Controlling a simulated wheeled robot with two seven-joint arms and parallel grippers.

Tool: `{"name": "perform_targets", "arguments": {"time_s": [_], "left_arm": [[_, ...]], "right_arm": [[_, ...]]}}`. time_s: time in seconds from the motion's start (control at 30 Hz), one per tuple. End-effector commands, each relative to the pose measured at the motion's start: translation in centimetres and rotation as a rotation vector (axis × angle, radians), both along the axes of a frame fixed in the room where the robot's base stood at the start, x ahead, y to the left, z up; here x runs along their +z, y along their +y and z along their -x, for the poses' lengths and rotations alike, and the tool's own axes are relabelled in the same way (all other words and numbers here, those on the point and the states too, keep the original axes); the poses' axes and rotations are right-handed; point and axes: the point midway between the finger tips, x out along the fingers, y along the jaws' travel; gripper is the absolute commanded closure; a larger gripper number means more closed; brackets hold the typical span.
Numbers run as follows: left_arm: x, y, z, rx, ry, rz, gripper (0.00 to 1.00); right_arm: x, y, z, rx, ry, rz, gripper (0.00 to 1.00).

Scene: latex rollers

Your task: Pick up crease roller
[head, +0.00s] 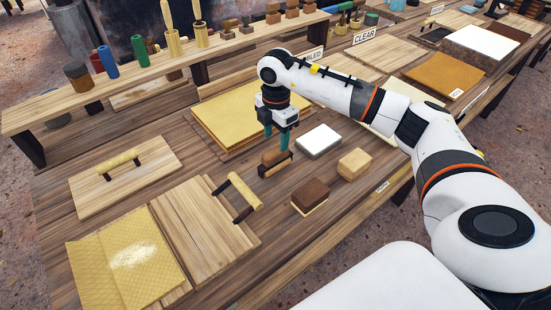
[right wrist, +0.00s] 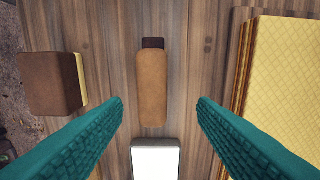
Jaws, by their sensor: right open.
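My right gripper (head: 279,141) points down over the bench with its teal fingers apart and nothing held. Beneath it is a tan-brown rounded piece on a dark part (head: 274,160), which I take for the crease roller. In the right wrist view this roller (right wrist: 152,90) lies lengthwise between the open fingers (right wrist: 160,102), its dark end at the far side. I cannot tell whether the fingers touch it. In the head view the fingers partly cover it. My left gripper is not in view.
Close by are a white-topped block (head: 318,140), a brown-topped block (head: 310,197), a pale wooden block (head: 354,163) and a stack of yellow sheets (head: 233,116). A handled wooden board (head: 122,182) lies at left. A raised shelf (head: 150,68) with tools runs along the back.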

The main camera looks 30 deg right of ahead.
Motion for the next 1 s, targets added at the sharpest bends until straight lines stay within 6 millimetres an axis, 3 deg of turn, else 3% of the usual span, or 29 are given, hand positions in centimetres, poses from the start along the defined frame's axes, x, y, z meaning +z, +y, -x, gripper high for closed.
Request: {"name": "perform_targets", "arguments": {"time_s": [0.37, 0.67, 0.9, 1.0], "left_arm": [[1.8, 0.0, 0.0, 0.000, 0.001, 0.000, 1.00], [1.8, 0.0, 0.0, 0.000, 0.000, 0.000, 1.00], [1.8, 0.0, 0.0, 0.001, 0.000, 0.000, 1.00], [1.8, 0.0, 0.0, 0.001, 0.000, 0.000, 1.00]], "right_arm": [[-4.7, 0.7, 0.8, 0.000, 0.004, 0.000, 0.47], [-5.2, 0.7, 0.8, 0.001, 0.001, -0.001, 0.49], [-5.1, 0.7, 0.8, 0.001, 0.001, -0.001, 0.88], [-5.1, 0.7, 0.8, 0.001, 0.000, -0.001, 1.00]]}}
